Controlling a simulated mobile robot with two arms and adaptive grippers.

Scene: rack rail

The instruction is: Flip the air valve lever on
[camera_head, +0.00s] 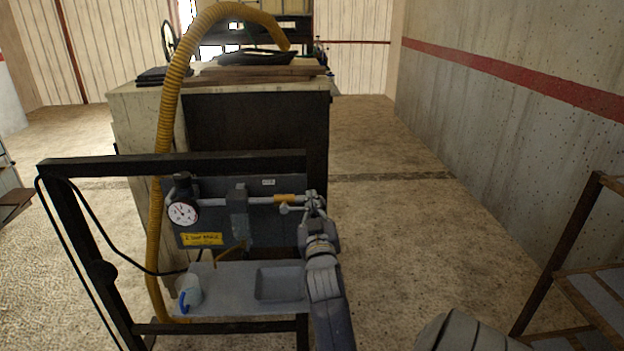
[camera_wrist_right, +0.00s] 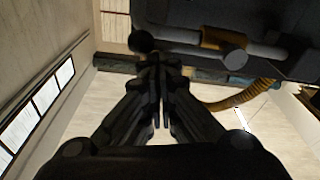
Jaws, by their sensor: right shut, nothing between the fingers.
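A grey pipe (camera_head: 262,200) runs level across the dark panel of the frame, with a brass-yellow valve section (camera_head: 285,198) near its right end. A short grey knob-ended part (camera_head: 285,209), perhaps the lever, shows just below that section. My right gripper (camera_head: 314,202) is shut and empty at the pipe's right end, close to the valve; contact cannot be told. In the right wrist view the shut fingers (camera_wrist_right: 157,65) point up beneath the pipe, with the brass section (camera_wrist_right: 222,40) and grey knob (camera_wrist_right: 234,58) to their right. My left gripper is not in view.
A round gauge (camera_head: 182,212) sits at the pipe's left, above a yellow label (camera_head: 202,239). A shelf (camera_head: 228,278) below holds a cup (camera_head: 190,288). A yellow hose (camera_head: 165,130) runs down the left. Open floor (camera_head: 400,230) lies to the right, before a brown rack (camera_head: 560,250).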

